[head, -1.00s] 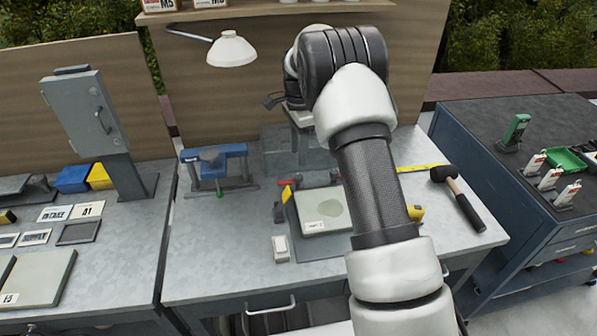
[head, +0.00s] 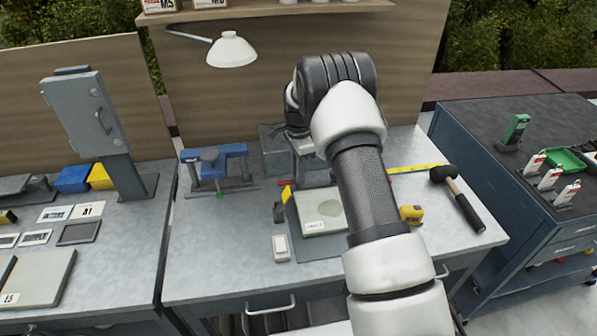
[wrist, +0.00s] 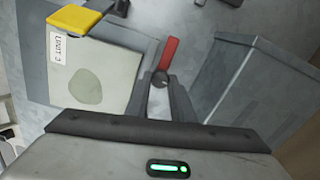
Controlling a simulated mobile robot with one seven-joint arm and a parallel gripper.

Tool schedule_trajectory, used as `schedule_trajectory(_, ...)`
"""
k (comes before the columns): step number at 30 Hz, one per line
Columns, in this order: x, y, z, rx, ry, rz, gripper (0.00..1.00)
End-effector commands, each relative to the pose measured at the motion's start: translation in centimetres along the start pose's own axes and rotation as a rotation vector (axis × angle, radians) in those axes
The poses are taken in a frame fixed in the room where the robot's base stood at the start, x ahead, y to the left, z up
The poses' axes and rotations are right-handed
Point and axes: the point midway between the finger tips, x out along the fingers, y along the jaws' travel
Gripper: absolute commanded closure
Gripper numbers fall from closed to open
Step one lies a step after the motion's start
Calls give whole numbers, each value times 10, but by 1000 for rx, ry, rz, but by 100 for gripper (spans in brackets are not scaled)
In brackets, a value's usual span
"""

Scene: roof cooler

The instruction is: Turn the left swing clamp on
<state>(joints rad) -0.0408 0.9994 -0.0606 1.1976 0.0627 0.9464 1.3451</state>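A swing clamp with a red handle (wrist: 170,52) and a round dark pivot (wrist: 160,79) stands at the back left corner of the panel marked UNIT 3 (wrist: 90,75). In the head view the red handle (head: 287,184) points left, and my arm partly covers the clamp. My gripper (wrist: 161,82) is at the pivot end of the handle, one finger on each side of it in the picture. The fingers are apart; whether they touch the clamp is not clear. A yellow piece (wrist: 75,19) lies at the panel's left edge.
A grey bin (wrist: 240,75) stands close behind the clamp.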

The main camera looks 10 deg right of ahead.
Motion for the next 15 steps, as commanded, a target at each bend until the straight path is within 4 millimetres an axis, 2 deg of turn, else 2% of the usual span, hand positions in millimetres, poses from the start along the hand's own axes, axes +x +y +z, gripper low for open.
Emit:
schedule_trajectory(1, 0, 0, 0, 0, 0, 0, 92)
schedule_trajectory(3, 0, 0, 0, 0, 0, 0, 100)
schedule_trajectory(15, 0, 0, 0, -83, 0, -1, 100)
